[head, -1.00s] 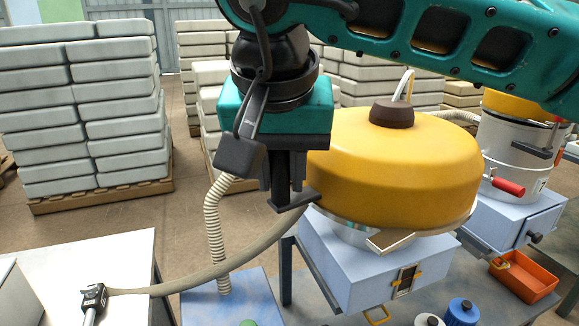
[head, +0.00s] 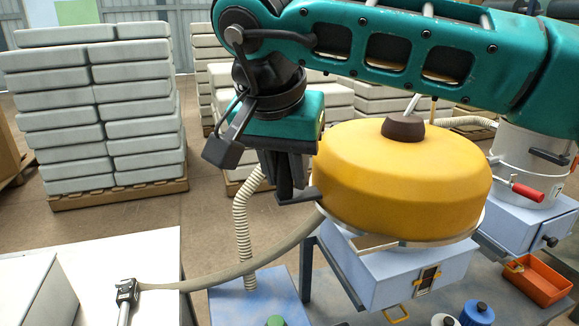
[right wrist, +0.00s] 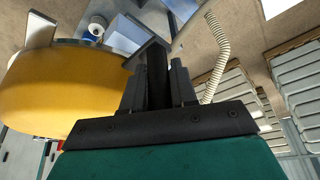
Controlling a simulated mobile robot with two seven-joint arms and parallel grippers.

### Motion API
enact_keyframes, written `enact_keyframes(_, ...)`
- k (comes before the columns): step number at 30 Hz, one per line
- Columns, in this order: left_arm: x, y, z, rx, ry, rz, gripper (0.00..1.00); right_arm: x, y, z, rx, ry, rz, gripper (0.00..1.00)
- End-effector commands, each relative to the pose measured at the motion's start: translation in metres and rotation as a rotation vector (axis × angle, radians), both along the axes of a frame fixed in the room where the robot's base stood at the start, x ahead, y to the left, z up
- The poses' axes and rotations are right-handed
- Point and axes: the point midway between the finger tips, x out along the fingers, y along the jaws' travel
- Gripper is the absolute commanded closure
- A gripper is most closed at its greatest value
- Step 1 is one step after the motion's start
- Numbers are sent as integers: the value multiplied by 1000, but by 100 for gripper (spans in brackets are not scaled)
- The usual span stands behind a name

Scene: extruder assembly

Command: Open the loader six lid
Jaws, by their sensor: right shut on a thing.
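The yellow loader lid (head: 400,185), round with a brown cap on top, sits over a pale blue box base (head: 400,275). A pale rim shows under its near edge. My right gripper (head: 298,192) is at the lid's left edge, shut on what looks like its dark handle; the fingers and handle are hard to tell apart. In the right wrist view, the lid (right wrist: 60,90) fills the left side, beside the dark fingers (right wrist: 158,70). My left gripper is not in view.
Another loader with a red handle (head: 527,192) and an orange bin (head: 537,278) stand to the right. A white table (head: 95,260) is at lower left. Stacked pale sacks (head: 95,110) fill the back.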

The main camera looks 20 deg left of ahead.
Motion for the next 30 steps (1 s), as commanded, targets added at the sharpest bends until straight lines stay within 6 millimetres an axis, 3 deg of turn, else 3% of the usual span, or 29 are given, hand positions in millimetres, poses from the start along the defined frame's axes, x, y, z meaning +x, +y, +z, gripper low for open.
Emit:
enact_keyframes(9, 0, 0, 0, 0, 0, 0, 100, -2, 1, -1, -1, 3, 5, 100)
enact_keyframes(10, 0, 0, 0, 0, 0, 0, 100, -2, 1, -1, -1, 3, 5, 70)
enact_keyframes(16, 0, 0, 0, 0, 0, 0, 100, -1, 1, -1, 0, 2, 3, 52)
enact_keyframes(25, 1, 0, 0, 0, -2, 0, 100, -1, 1, 3, 1, 0, 1, 52)
enact_keyframes(30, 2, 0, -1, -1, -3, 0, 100, -10, 1, 25, 2, -4, 2, 52)
